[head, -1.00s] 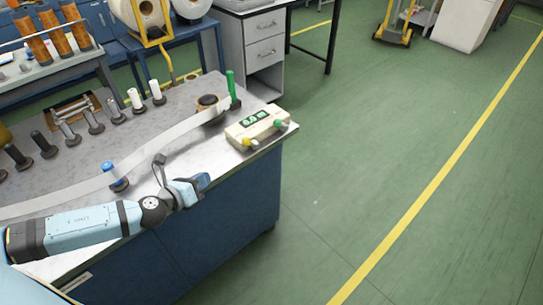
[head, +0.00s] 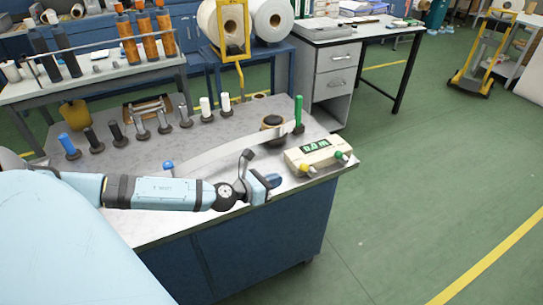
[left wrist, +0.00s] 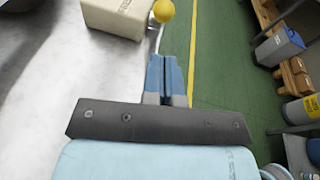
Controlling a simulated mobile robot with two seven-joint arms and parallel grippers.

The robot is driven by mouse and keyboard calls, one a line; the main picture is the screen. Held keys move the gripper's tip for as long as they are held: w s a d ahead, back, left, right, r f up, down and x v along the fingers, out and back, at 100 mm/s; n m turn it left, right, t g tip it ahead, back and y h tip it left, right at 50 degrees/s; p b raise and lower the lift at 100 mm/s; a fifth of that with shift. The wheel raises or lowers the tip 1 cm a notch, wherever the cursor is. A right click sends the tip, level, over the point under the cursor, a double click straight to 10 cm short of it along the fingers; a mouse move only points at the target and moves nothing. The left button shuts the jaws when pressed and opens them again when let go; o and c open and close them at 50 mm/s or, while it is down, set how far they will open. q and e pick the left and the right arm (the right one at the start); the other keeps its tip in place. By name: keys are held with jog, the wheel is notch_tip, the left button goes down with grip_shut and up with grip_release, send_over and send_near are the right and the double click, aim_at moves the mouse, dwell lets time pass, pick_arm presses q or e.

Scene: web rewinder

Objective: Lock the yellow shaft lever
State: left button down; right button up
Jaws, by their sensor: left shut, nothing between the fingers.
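No part in view is clearly marked as the yellow shaft lever. A yellow round knob (head: 304,168) sits on the front of a cream counter box (head: 313,152) with a green display, beside a green knob (head: 341,157). The yellow knob also shows at the top of the left wrist view (left wrist: 163,11), by the cream box's corner (left wrist: 118,15). My left gripper (head: 272,182) is over the bench's front edge, left of the knob and apart from it. Its blue fingers (left wrist: 166,76) are shut and empty. My right gripper is not in view.
A pale web strip (head: 225,153) runs across the metal bench (head: 150,155) to a dark roller (head: 272,125) near a green post (head: 298,112). Several upright posts stand along the bench's back. A yellow frame (head: 241,75) stands behind.

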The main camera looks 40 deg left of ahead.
aim_at(308, 170)
pick_arm(q)
jog(key=x, duration=0.5)
jog(key=shift+w, duration=0.3)
jog(key=shift+w+d+f, duration=0.25)
jog(key=shift+w, duration=0.3)
jog(key=shift+p, duration=0.35)
jog(key=shift+w+r+g+p, duration=0.1)
jog(key=shift+r+g+p, duration=0.25)
jog(key=shift+p, duration=0.95)
jog(key=shift+r, duration=0.1)
